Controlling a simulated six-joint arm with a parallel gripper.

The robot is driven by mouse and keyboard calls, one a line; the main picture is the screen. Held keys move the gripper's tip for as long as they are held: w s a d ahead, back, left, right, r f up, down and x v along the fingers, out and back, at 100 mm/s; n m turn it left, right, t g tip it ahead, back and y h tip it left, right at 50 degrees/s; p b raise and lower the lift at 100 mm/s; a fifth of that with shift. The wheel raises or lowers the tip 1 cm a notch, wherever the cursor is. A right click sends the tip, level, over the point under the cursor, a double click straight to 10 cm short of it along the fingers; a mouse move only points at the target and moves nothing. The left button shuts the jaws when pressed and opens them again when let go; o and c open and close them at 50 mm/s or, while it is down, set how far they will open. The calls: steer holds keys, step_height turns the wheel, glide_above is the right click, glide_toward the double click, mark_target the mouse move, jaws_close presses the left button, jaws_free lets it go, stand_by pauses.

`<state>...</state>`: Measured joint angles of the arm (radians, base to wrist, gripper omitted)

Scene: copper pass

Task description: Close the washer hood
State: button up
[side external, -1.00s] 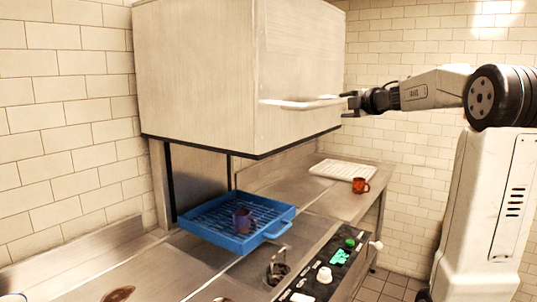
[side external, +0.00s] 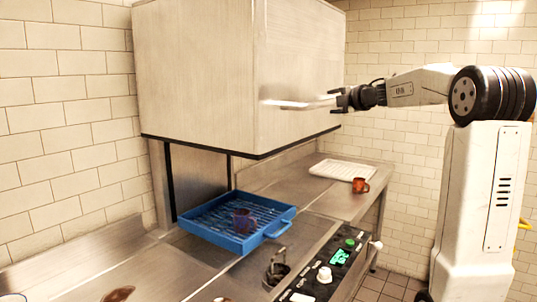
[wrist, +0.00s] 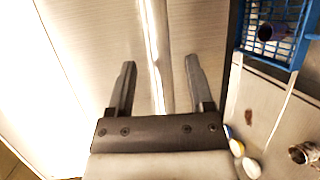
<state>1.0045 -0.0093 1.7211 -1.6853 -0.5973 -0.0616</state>
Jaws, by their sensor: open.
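The washer hood (side external: 205,80) is a large brushed-metal box. It is raised, with an open gap between its dark lower edge and the counter. A pale bar handle (side external: 290,104) runs across its right-hand face. My gripper (side external: 337,100) is open at the right end of this handle; I cannot tell whether it touches. In the wrist view my two fingers (wrist: 158,75) are spread apart, with a bright vertical strip on the metal hood (wrist: 85,40) showing between them.
A blue rack (side external: 273,231) holding a dark mug (side external: 242,220) stands under the hood. A control panel (side external: 325,275) is in front. A white drying tray (side external: 342,170) and an orange mug (side external: 360,186) sit on the right counter.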

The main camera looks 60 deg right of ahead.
steer(key=shift+x, duration=1.45)
jaws_close()
stand_by(0.5)
